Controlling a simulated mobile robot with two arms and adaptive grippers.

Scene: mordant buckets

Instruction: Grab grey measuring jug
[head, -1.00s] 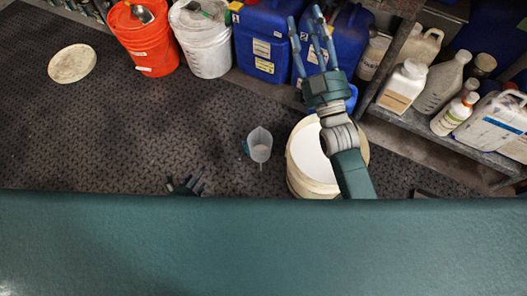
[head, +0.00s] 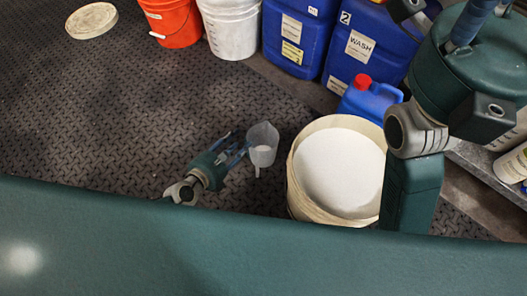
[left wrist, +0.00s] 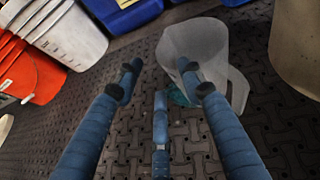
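The grey measuring jug (head: 262,146) is translucent and stands on the dark textured floor, left of the bucket of white powder. It also shows in the left wrist view (left wrist: 205,48), with its handle on the right. My left gripper (head: 234,147) is close beside the jug, on its left in the head view. In the left wrist view its blue fingers (left wrist: 163,82) are spread with nothing held between them, and one fingertip overlaps the jug's lower part. I cannot tell if it touches. My right gripper (head: 472,25) is at the top right, partly cut off by the frame edge.
The cream bucket of white powder (head: 292,185) stands right of the jug. Blue containers (head: 365,45), a white bucket (head: 230,28) and an orange bucket (head: 172,20) line the back. A round lid (head: 92,20) lies far left. The left floor is clear.

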